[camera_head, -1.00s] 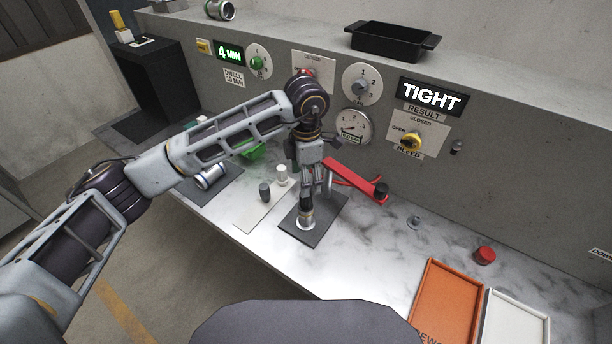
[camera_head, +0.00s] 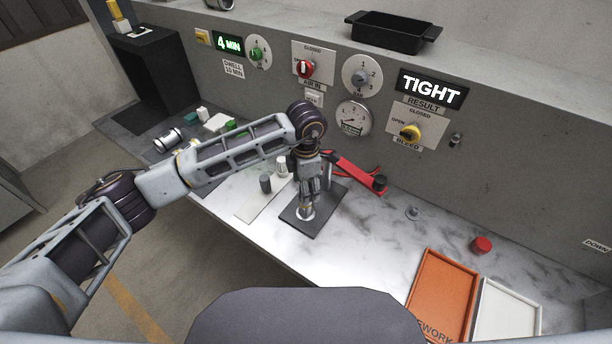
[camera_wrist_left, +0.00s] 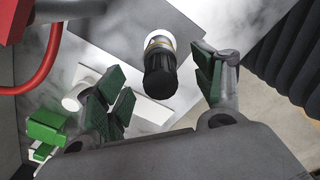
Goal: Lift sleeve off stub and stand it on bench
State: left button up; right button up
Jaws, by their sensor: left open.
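In the left wrist view a black ribbed cylinder, apparently the sleeve (camera_wrist_left: 160,78), stands over a banded metal stub (camera_wrist_left: 158,43). The stub's lower part also shows in the head view (camera_head: 305,212), on a dark square plate (camera_head: 326,222). My left gripper (camera_head: 308,205) points down over the plate. In the wrist view its green-padded fingers (camera_wrist_left: 163,88) are spread to either side of the black cylinder, with visible gaps. How deep the fingers reach around it is hard to tell. My right gripper is not in view.
A red lever arm (camera_head: 352,172) lies just behind and right of the plate. A dark cylinder (camera_head: 265,184) and a white one (camera_head: 282,168) stand close on the left. An orange tray (camera_head: 441,295) and white tray (camera_head: 505,312) lie at right. Marble bench between is mostly clear.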

pick_arm(q)
jog(key=shift+f+p, duration=0.55)
jog(key=shift+f, duration=2.75)
jog(key=c, duration=1.2)
jog(key=shift+r, duration=0.1)
jog(key=shift+w+r, duration=0.1)
jog(key=shift+r, duration=0.25)
jog(key=shift+r, duration=0.35)
jog(key=shift+r+p, duration=0.65)
jog(key=shift+r, duration=0.65)
jog(key=shift+r+p, duration=0.55)
jog(key=shift+r, duration=1.35)
jog(key=shift+m, duration=0.3)
